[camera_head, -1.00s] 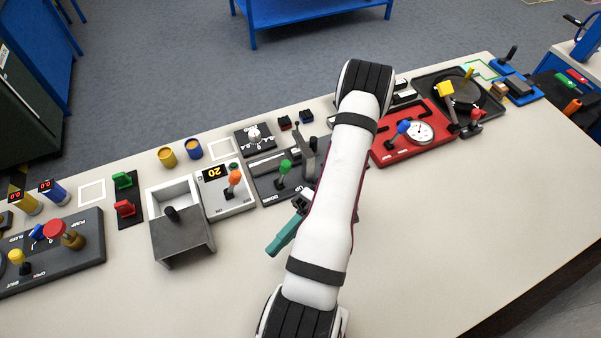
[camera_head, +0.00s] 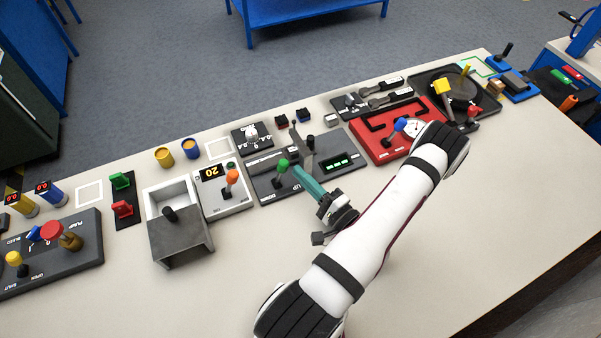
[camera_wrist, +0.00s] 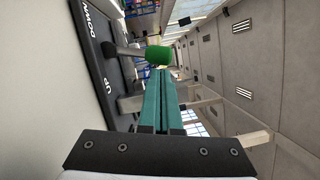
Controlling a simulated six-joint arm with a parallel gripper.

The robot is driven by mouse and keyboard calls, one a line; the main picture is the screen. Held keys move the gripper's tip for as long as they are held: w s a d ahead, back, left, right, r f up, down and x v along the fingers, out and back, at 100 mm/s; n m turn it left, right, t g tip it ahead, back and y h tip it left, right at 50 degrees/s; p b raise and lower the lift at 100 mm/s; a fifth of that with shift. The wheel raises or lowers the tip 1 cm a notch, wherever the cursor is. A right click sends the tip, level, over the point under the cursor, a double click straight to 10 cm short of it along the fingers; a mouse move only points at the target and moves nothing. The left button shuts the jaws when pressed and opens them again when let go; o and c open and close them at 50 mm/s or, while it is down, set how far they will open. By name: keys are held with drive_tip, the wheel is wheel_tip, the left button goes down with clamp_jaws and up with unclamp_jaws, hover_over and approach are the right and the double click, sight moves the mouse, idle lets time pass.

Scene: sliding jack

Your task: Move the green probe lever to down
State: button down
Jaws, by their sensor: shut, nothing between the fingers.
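The green probe lever (camera_head: 283,165) stands on a dark grey panel (camera_head: 264,186) marked DOWN on the left and UP on the right. Its green knob (camera_wrist: 159,55) and grey stalk show in the wrist view, just beyond my fingertips. My gripper (camera_head: 296,170) has teal fingers pressed together with nothing between them. It comes from the right, on the UP side of the lever, with its tips close to the knob. The wrist view also shows the shut fingertips (camera_wrist: 160,74). I cannot tell whether they touch the lever.
A grey upright bracket (camera_head: 309,155) rises on the same panel just behind my fingers. The front of the table is clear.

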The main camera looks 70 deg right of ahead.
sight(281, 167)
drive_tip(key=shift+w+d, duration=0.15)
drive_tip(key=shift+w, duration=0.2)
drive_tip(key=shift+w+a+r, duration=0.3)
drive_tip(key=shift+a+r, duration=0.05)
idle(0.5)
drive_tip(key=shift+w+a+r, duration=0.4)
drive_tip(key=shift+w+a, duration=0.2)
drive_tip(key=shift+w, duration=0.05)
drive_tip(key=shift+w+a+r, duration=0.15)
drive_tip(key=shift+w+a, duration=0.8)
drive_tip(key=shift+a, duration=0.05)
